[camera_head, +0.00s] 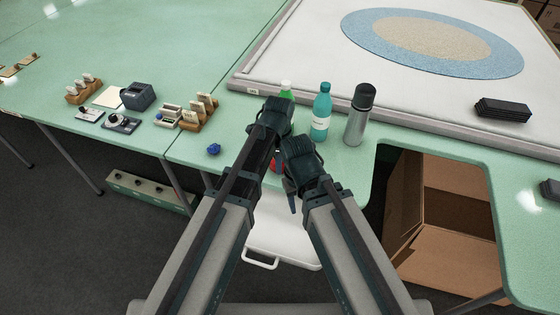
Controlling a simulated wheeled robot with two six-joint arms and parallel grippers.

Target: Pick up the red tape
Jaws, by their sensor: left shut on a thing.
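The red tape (278,163) shows only as a small red patch with some blue beside it, in the gap between my two arms, mostly hidden by them. My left gripper (272,155) is at the red tape and shut on it; the arm covers most of its fingers. My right gripper (292,198) hangs beneath its wrist, just right of and nearer than the red patch. Its fingers are mostly hidden, so its opening cannot be told.
A green-capped bottle (286,89), a teal bottle (321,113) and a grey flask (358,116) stand beyond my wrists. A blue object (214,149) lies left. An open cardboard box (455,205) sits below right. A white handled container (277,238) is below my arms.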

